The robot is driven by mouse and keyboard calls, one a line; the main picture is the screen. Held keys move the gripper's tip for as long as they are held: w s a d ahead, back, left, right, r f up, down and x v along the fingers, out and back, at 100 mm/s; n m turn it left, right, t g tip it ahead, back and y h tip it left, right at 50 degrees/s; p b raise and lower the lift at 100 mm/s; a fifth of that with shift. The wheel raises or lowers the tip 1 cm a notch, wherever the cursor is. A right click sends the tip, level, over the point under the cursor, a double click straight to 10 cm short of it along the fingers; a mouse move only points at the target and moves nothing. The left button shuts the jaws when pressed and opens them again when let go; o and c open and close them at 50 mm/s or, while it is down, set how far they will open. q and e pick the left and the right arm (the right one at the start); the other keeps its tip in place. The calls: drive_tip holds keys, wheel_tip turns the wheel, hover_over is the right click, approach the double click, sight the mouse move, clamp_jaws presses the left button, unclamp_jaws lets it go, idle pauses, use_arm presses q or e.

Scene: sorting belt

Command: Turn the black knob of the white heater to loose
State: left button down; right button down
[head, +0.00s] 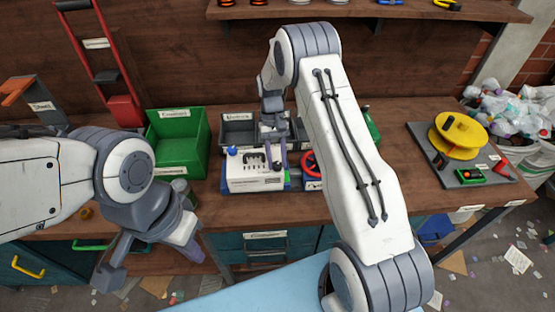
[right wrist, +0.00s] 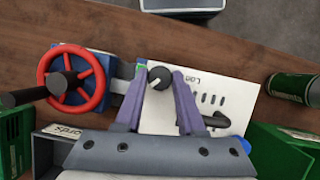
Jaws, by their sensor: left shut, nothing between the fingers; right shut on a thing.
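The white heater (head: 258,184) sits on the wooden bench, left of the picture's middle in the head view. It also shows in the right wrist view (right wrist: 180,120), with slots, a dark handle and a partly readable label. Its black knob (right wrist: 159,76) has a white pointer mark, directed towards the lower left in that view. My right gripper (head: 277,166) is over the heater's right part; its purple fingers (right wrist: 159,82) are shut on the knob from both sides. My left gripper (head: 188,248) is shut and empty, in front of the bench edge, away from the heater.
A red handwheel on a blue body (right wrist: 80,78) stands close beside the heater. A green bin (head: 178,160) is to its left, grey bins (head: 238,131) behind. A grey board (head: 468,183) with a yellow reel lies at the right. A green can (right wrist: 288,86) stands nearby.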

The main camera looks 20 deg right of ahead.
idle(0.3)
drive_tip(key=c, duration=0.5)
unclamp_jaws()
drive_tip(key=b+v, duration=0.2)
drive_tip(key=v, duration=0.8)
drive_tip(key=shift+r, duration=0.2)
drive_tip(key=shift+w, duration=0.1)
